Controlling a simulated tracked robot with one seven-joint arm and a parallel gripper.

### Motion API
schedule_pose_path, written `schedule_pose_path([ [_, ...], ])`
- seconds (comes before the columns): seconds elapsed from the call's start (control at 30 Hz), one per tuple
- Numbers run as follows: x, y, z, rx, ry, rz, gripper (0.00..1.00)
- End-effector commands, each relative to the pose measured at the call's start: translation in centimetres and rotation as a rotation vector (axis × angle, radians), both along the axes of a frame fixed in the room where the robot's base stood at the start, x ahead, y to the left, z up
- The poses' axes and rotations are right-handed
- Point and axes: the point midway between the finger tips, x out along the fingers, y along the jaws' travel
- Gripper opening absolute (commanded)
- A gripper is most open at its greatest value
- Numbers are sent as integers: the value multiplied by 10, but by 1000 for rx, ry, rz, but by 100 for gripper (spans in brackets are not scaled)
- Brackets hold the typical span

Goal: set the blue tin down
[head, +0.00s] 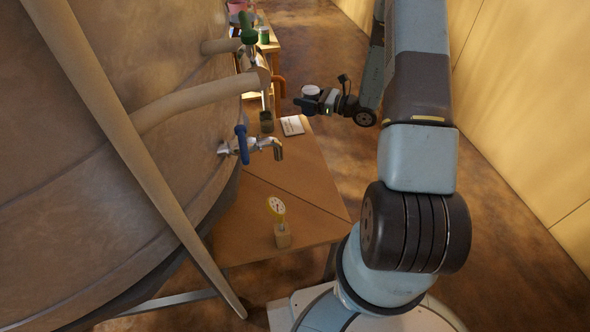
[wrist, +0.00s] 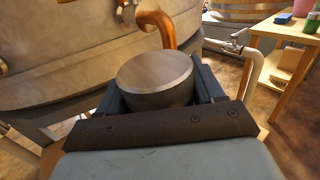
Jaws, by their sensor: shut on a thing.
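A round tin (wrist: 155,75) with a flat pale lid sits between my two fingers in the wrist view. It looks grey there, and I see no clear blue on it. In the head view the tin (head: 310,90) is small and pale-topped at the end of my arm. My gripper (head: 311,102) is shut on it and holds it roughly upright. It appears to be in the air, just beyond and right of the brown table (head: 305,180) as pictured; the exact gap is hard to tell. The tin's underside is hidden.
On the table stand a yellow gauge (head: 277,207), a dark jar or box (head: 266,121) and a white sheet (head: 292,126). A blue-handled tap (head: 245,145) juts from the large vat (head: 80,200) over the table. The table's middle is bare.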

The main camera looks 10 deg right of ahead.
Motion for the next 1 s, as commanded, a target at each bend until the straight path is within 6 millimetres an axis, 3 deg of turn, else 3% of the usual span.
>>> schedule_pose_path([
  [0.1,-42,-13,-43,7,12,-3,32],
  [0.3,-125,-15,-95,9,12,15,32],
  [0.4,-162,-10,-109,9,9,22,32],
  [0.53,-195,-2,-116,6,5,28,32],
  [0.63,-209,3,-118,3,3,29,32],
  [0.73,-208,5,-121,2,1,31,32],
  [1.0,-160,12,-143,-1,-2,32,32],
])
